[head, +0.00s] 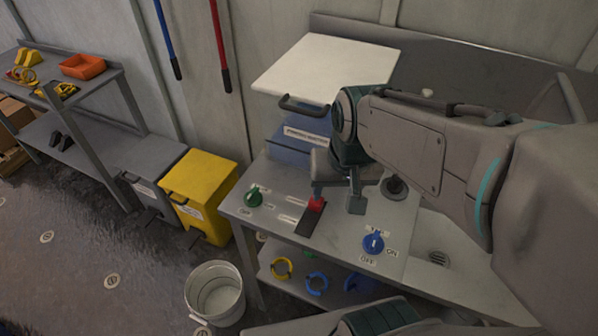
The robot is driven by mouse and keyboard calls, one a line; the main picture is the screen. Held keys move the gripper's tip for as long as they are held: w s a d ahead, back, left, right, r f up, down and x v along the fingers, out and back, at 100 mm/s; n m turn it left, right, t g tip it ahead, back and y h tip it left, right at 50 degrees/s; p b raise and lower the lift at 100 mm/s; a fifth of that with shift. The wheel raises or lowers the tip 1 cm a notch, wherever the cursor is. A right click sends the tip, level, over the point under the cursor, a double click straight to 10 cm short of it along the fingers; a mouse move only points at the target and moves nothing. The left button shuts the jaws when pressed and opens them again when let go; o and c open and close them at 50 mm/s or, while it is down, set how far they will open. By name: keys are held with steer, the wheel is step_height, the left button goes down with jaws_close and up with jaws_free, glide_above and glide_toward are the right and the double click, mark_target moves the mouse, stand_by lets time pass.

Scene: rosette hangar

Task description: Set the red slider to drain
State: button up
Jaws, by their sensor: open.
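The red slider (316,204) sits at the far end of a dark slot (306,223) on the grey bench top. Small pale labels lie left of the slot, too small to read. My gripper (336,198) is open and pointed down just above the bench. Its left finger stands over or against the red slider and partly hides it; I cannot tell whether they touch. Its right finger is to the right of the slider, over bare bench top.
A green knob (253,197) is left of the slider and a blue knob (373,243) right of it. A blue box with a white lid (325,68) stands behind. A yellow bin (203,185) and a bucket (214,292) stand on the floor left of the bench.

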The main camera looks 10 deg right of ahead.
mark_target(316, 204)
steer(key=w+f+m, duration=0.1)
steer(key=w+f, duration=0.1)
steer(key=w, duration=0.1)
steer(key=w+f+m+g+b, duration=0.1)
steer(key=w+f+m, duration=0.1)
steer(key=w+f, duration=0.1)
steer(key=w+f+m+g, duration=0.1)
steer(key=w+f+m, duration=0.1)
steer(key=w+f, duration=0.1)
steer(key=shift+w+a+f, duration=0.15)
steer(key=shift+w+a, duration=0.05)
steer(key=shift+w, duration=0.5)
steer(key=shift+w+f+m+g, duration=0.3)
steer(key=shift+w+f+m, duration=0.1)
steer(key=shift+f, duration=0.15)
step_height(316, 204, down, 7)
steer(key=shift+d+f, duration=0.1)
steer(key=shift+f, duration=0.05)
